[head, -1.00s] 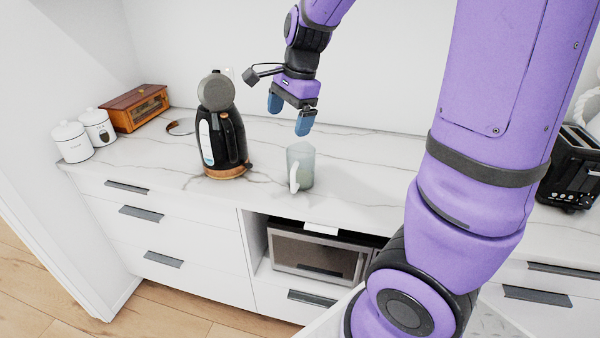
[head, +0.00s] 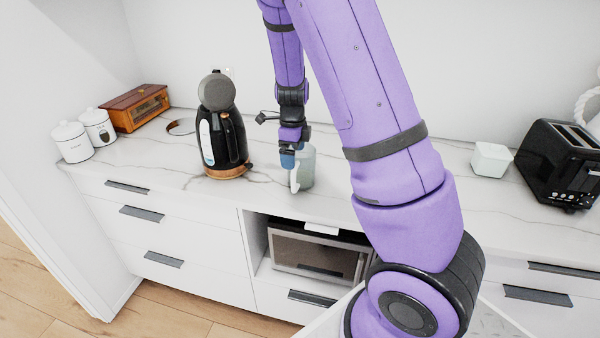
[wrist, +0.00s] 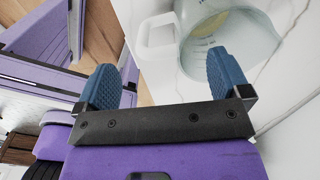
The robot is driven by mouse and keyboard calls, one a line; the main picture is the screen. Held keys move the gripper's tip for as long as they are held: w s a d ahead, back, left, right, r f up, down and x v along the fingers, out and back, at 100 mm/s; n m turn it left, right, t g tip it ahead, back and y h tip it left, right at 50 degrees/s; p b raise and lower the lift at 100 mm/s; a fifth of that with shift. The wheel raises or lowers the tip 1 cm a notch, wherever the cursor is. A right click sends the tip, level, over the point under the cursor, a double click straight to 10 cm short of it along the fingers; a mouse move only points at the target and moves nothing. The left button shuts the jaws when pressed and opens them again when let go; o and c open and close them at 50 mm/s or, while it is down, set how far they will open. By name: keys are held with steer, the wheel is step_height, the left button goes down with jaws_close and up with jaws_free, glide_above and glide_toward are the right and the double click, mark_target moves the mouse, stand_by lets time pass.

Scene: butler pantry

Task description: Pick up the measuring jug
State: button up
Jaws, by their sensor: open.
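The measuring jug (head: 307,168) is a pale, see-through jug with a white handle (head: 294,180). It stands upright on the marble counter, to the right of the black kettle. My gripper (head: 288,160) is at the jug's handle side and partly covers the jug in the head view. In the wrist view my gripper (wrist: 170,82) has its two blue fingers spread, with nothing between them. The jug (wrist: 235,40) lies beyond the fingertips there, with its white handle (wrist: 157,37) towards the upper middle. I cannot tell whether a finger touches the jug.
The black kettle (head: 222,135) on its wooden base stands close on the left. White canisters (head: 72,141) and a wooden box (head: 136,106) are further left. A white block-shaped container (head: 491,159) and a black toaster (head: 556,163) stand on the right. The counter's front edge is near the jug.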

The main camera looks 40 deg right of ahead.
mark_target(295, 171)
steer(key=f, duration=0.5)
steer(key=shift+s+d+f, duration=0.15)
steer(key=shift+s, duration=0.25)
steer(key=shift+f, duration=0.6)
steer(key=shift+c, duration=0.4)
steer(key=c, duration=1.1)
steer(key=shift+r, duration=0.2)
steer(key=shift+c, duration=0.3)
steer(key=shift+w+r, duration=0.1)
steer(key=shift+r, duration=0.45)
step_height(295, 171, up, 2)
steer(key=shift+r, duration=0.1)
steer(key=s+d, duration=0.3)
steer(key=s, duration=0.4)
steer(key=s+d+r, duration=0.1)
steer(key=s+d, duration=0.3)
steer(key=s, duration=0.3)
steer(key=shift+s+r, duration=0.2)
